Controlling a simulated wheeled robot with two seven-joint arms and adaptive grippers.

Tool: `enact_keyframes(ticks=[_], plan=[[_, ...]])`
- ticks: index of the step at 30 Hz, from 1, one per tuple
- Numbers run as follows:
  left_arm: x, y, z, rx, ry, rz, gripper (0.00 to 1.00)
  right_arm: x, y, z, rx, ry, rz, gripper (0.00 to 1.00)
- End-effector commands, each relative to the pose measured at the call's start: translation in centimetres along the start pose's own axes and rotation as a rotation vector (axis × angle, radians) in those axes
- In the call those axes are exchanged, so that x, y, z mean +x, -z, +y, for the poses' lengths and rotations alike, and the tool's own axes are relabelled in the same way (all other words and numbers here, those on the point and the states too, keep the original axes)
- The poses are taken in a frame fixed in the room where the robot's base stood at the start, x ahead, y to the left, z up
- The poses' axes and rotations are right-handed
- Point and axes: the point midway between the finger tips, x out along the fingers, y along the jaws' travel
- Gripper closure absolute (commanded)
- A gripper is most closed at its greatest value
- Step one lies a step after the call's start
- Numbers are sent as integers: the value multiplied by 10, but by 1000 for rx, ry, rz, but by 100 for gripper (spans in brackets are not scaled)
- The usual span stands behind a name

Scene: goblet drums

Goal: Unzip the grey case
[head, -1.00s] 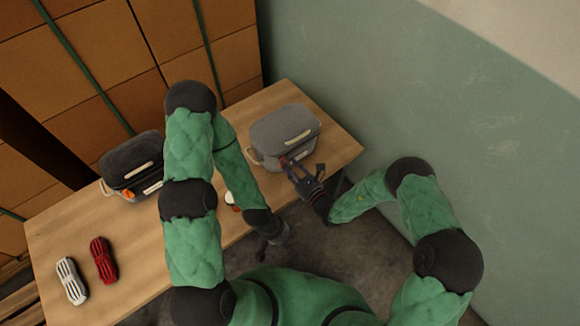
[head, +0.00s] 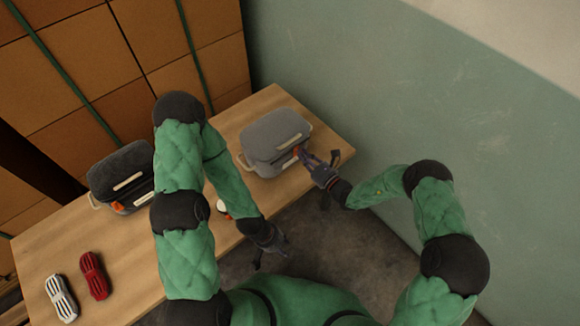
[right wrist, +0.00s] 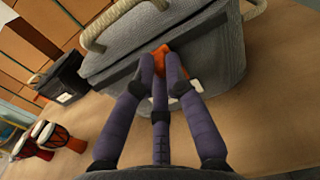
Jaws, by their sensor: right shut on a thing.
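The grey case (head: 268,136) stands upright on the far right part of the wooden table, its lid looking closed. It fills the upper part of the right wrist view (right wrist: 200,50). An orange zip pull (head: 297,150) is on its front side, towards the right corner. My right gripper (head: 304,157) is shut on this pull; in the right wrist view the orange tab (right wrist: 161,57) shows at the fingertips. My left gripper (head: 272,252) hangs off the table's front edge, away from the case; its fingers are too dark and small to judge.
A black case (head: 120,172) with an orange tab stands left of my left arm. A red drum (head: 94,277) and a white drum (head: 60,297) are at the table's left. A green wall (head: 400,100) closes the right side. Stacked boxes (head: 60,60) stand behind.

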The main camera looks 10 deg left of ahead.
Motion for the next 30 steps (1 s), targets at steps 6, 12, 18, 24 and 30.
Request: enact_keyframes(ticks=[6, 12, 18, 24, 30], plan=[[12, 0, -4, 0, 0, 0, 60, 0, 1, -44, -3, 3, -3, 100], [15, 0, -5, 0, 0, 0, 60, 0, 0, -61, 0, 0, -2, 100], [15, 0, -5, 0, 0, 0, 60, 0, -1, -64, 0, 1, -2, 100], [15, 1, -5, 0, 0, 0, 60, 0, -1, -64, -1, 2, -3, 84], [15, 1, -5, 0, 0, 0, 60, 0, -1, -64, 0, 1, -2, 65]])
